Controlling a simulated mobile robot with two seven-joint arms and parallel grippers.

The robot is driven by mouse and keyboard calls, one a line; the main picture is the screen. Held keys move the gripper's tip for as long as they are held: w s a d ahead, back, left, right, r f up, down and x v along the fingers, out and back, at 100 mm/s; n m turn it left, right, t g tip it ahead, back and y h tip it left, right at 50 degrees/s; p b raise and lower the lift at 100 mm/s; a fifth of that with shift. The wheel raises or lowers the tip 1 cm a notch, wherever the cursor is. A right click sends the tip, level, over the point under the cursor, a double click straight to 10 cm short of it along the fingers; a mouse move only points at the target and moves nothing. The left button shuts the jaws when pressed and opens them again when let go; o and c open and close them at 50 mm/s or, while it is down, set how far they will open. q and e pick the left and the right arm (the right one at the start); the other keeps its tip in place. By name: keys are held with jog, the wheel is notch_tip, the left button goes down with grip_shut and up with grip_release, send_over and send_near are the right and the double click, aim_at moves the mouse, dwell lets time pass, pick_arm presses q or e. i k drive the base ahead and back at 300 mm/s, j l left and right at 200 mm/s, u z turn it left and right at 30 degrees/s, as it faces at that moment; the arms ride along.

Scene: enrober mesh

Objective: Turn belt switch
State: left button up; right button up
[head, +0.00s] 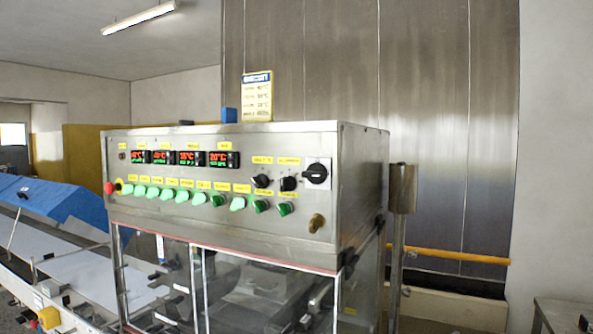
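The enrober's metal control box (230,152) fills the middle of the head view. Its front face carries a row of green switches (168,194) under small yellow labels, too small to read, so I cannot tell which one is the belt switch. Two black knobs (262,181) and a larger black rotary switch (317,173) sit at the right of the face. Two green switches (285,209) sit below the black knobs. Neither of my grippers is in view.
A red button (109,188) is at the panel's left edge, and a brass knob (316,223) at lower right. Lit temperature displays (188,158) run above the switches. A white conveyor (85,275) lies at left. A metal post (402,190) stands at right.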

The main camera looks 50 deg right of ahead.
aim_at(198, 198)
jog(key=z, duration=1.35)
